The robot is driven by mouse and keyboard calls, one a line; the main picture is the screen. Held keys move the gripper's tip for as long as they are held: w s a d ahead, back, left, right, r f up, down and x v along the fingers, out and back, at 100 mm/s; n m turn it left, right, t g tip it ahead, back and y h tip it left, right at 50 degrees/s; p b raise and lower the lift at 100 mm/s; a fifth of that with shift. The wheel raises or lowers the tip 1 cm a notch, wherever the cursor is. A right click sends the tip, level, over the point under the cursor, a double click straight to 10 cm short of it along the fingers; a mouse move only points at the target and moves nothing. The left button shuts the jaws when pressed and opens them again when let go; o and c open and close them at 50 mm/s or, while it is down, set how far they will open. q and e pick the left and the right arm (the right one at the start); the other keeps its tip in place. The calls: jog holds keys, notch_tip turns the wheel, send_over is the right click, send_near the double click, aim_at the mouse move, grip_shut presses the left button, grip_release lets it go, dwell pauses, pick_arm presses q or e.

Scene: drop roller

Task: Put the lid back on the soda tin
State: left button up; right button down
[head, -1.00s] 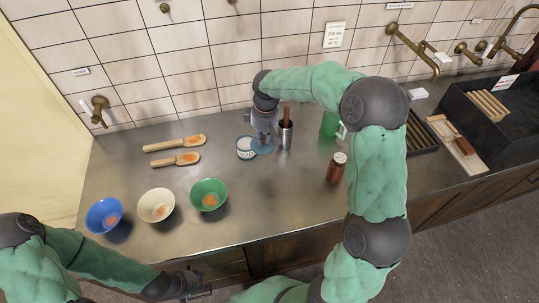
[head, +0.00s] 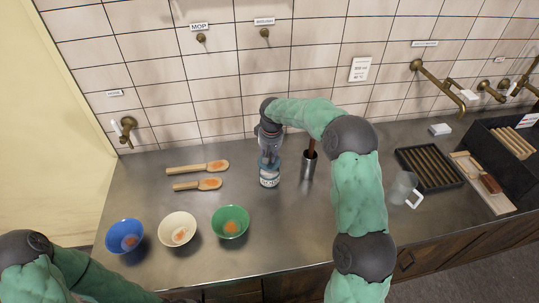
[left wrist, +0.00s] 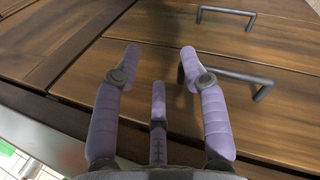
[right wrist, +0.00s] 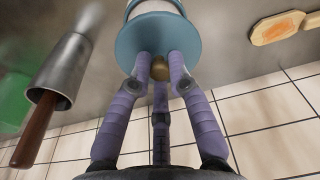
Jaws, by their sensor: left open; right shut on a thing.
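The white soda tin (head: 269,180) stands upright on the steel counter; its pale body also shows at the top of the right wrist view (right wrist: 150,7). The blue disc lid (right wrist: 158,36) is right at the tin's mouth, nearly covering it. I cannot tell whether it is fully seated. My right gripper (right wrist: 160,66) is shut on the lid's brass knob, above the tin in the head view (head: 268,152). My left gripper (left wrist: 160,54) is open and empty, facing wooden cabinet fronts; its fingers are out of the head view.
A metal cup (head: 308,168) with a wooden handle stands close right of the tin. Two wooden scoops (head: 198,168) lie to the left. Blue (head: 125,236), cream (head: 178,228) and green (head: 230,222) bowls stand nearer the front. My right arm hides part of the counter.

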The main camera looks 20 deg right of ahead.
aim_at(270, 163)
jog(key=shift+f+b, duration=1)
jog(key=shift+f, duration=1.3)
jog(key=shift+f, duration=0.1)
dwell(1.1)
jog(key=c, duration=0.6)
grip_release()
